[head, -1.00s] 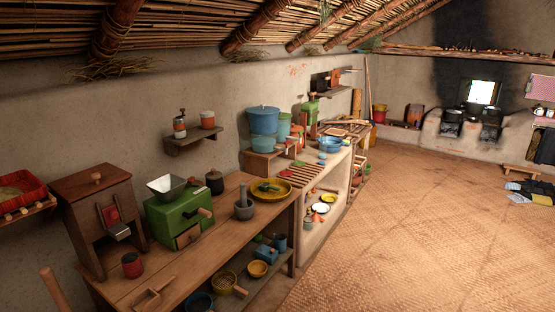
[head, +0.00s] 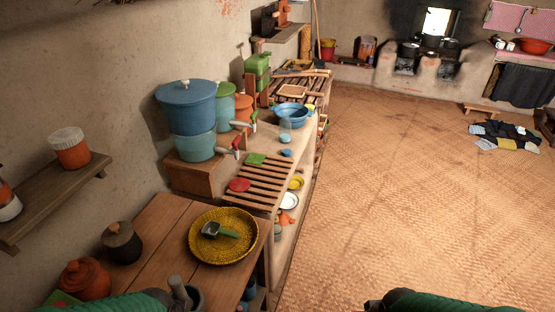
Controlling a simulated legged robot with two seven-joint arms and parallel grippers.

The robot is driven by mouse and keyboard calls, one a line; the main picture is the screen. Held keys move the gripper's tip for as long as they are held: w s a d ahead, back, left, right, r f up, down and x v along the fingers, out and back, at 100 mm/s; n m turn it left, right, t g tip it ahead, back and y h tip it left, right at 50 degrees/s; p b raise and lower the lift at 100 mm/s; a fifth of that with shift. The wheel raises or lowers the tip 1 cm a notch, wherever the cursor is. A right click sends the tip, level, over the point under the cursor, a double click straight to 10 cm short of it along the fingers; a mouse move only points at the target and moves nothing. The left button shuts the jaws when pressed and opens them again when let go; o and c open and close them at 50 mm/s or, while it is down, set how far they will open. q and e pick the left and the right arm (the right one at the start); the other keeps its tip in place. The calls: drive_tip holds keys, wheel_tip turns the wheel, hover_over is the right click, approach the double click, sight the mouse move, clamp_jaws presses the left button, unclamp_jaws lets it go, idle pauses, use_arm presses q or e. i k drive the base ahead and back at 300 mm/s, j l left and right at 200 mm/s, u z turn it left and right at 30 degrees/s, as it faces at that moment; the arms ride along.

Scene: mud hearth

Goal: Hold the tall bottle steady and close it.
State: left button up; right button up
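I cannot make out a tall bottle for certain in the head view. An orange jar with a white top (head: 70,148) stands upright on the wall shelf at the left. Part of another orange and white container (head: 8,204) is cut off by the left edge. Green, rounded parts, likely my arms, show at the bottom edge, left and right. Neither gripper's fingers are visible.
A wooden table (head: 160,223) holds a yellow woven tray (head: 196,248) with a scoop, a dark lidded pot (head: 122,242) and an orange lidded pot (head: 85,279). Stacked blue vessels (head: 187,108) stand behind. The woven floor (head: 400,190) is open at the right; clothes (head: 505,135) lie farther back.

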sight(286, 124)
drive_tip(key=i+j+z, duration=0.1)
drive_tip(key=i+l+u, duration=0.85)
drive_tip(key=i+l, duration=0.15)
drive_tip(key=i+l+u, duration=0.25)
drive_tip(key=l, duration=0.3)
drive_tip(key=i+l+u, duration=0.15)
drive_tip(key=l+u, duration=0.15)
drive_tip(key=l, duration=0.25)
drive_tip(key=i+l+u, duration=0.15)
drive_tip(key=l+u, duration=0.15)
drive_tip(key=l, duration=0.25)
drive_tip(key=i+l+u, duration=0.1)
drive_tip(key=l+u, duration=0.15)
drive_tip(key=l, duration=0.35)
drive_tip(key=l+u, duration=0.3)
drive_tip(key=l, duration=0.3)
